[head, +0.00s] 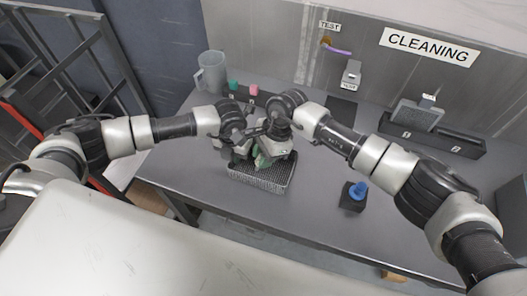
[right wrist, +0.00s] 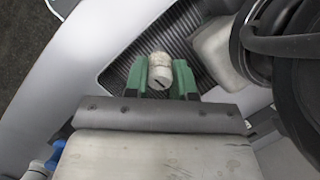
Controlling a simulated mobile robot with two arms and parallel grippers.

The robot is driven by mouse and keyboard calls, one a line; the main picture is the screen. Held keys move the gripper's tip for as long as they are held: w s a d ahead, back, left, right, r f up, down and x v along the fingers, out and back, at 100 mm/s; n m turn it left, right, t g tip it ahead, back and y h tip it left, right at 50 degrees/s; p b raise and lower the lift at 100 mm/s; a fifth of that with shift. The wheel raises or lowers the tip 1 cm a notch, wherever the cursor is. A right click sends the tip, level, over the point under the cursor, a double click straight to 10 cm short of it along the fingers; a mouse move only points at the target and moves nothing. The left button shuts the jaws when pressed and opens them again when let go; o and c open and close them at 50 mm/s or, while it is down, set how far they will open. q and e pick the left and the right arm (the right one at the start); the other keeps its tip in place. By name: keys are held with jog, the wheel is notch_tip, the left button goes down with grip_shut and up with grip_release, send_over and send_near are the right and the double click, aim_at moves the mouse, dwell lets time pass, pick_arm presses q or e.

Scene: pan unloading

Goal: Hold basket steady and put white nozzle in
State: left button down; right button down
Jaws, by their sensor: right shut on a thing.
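The basket (head: 258,184), a grey mesh box, sits on the steel table near its front edge in the head view. My right gripper (head: 263,160) is over the basket, its green fingers pointing down. In the right wrist view, the right gripper (right wrist: 160,78) is shut on the white nozzle (right wrist: 160,66), which sits between the two green fingers. Dark ribbed basket floor (right wrist: 126,72) shows behind it. The nozzle is hidden in the head view. My left gripper (head: 239,150) is at the basket's back left; its fingers are mostly hidden, so its grip is unclear.
A blue-topped nozzle on a black block (head: 353,195) stands right of the basket. A grey jug (head: 211,73) and small green and pink pieces stand at the back left. A black tray (head: 455,143) lies at the back right. The table between the basket and block is clear.

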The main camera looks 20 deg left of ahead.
jog(key=shift+f, duration=0.55)
jog(key=c, duration=0.8)
grip_release()
jog(key=shift+c, duration=0.2)
jog(key=v, duration=1.2)
pick_arm(q)
jog(key=c, duration=1.8)
grip_release()
jog(key=o, duration=0.5)
jog(key=shift+o, duration=0.2)
jog(key=shift+r, duration=0.1)
